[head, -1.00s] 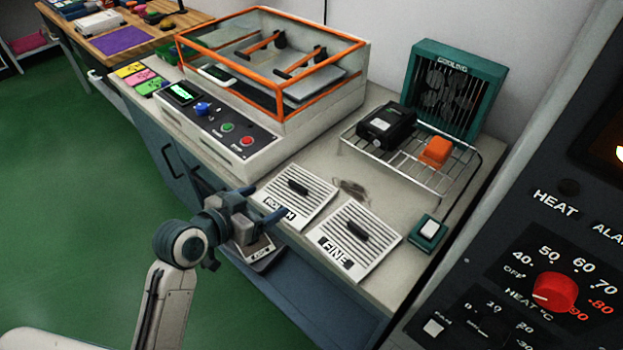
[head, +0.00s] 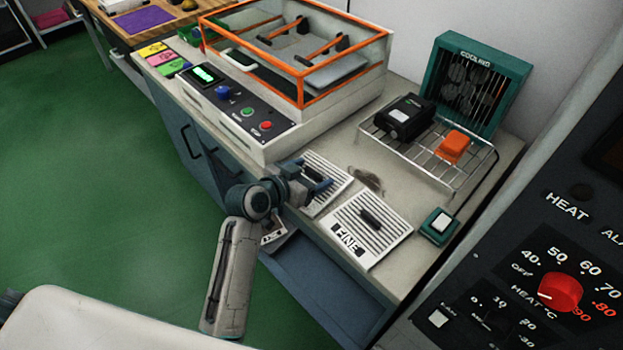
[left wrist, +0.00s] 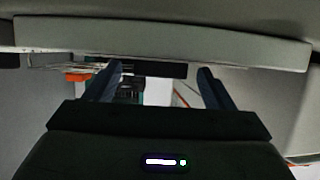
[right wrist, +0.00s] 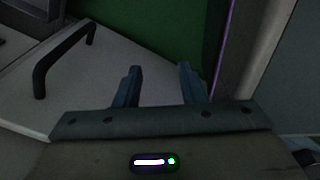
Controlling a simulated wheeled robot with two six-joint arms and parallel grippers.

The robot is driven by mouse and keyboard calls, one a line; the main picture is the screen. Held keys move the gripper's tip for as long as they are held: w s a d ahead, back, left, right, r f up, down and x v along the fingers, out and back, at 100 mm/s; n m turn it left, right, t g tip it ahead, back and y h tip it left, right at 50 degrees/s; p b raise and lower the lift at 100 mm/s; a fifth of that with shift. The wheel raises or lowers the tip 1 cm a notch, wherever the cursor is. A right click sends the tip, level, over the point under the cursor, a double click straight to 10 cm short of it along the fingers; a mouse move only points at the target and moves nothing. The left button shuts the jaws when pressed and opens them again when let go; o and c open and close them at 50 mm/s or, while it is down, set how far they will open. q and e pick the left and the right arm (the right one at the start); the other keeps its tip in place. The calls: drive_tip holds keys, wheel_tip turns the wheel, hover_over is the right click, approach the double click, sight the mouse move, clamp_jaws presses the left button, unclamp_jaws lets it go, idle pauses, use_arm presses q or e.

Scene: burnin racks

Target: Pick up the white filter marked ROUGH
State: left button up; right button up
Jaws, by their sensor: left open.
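The white slatted filter (head: 336,191) lies flat on the bench; in the earlier head frame it carries the ROUGH label and a black handle. My left gripper (head: 320,177) is over it, open, and covers the label and most of the handle. In the left wrist view a dark bar (left wrist: 160,70), which looks like the handle, lies across the gap between the open fingers; I cannot tell if they touch it. The similar FINE filter (head: 380,232) lies beside it on the right. My right gripper (right wrist: 160,75) is open and empty.
A machine with an orange-framed lid (head: 310,85) stands behind to the left. A wire rack (head: 425,160) holds a black block (head: 404,120) and an orange block (head: 453,146). A teal-edged block (head: 440,226) lies right of FINE. A control panel (head: 535,280) is at the right.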

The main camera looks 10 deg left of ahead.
use_arm(q)
drive_tip(key=shift+c, duration=0.3)
drive_tip(key=c, duration=1.1)
drive_tip(key=shift+o, duration=0.2)
drive_tip(key=shift+r, duration=0.1)
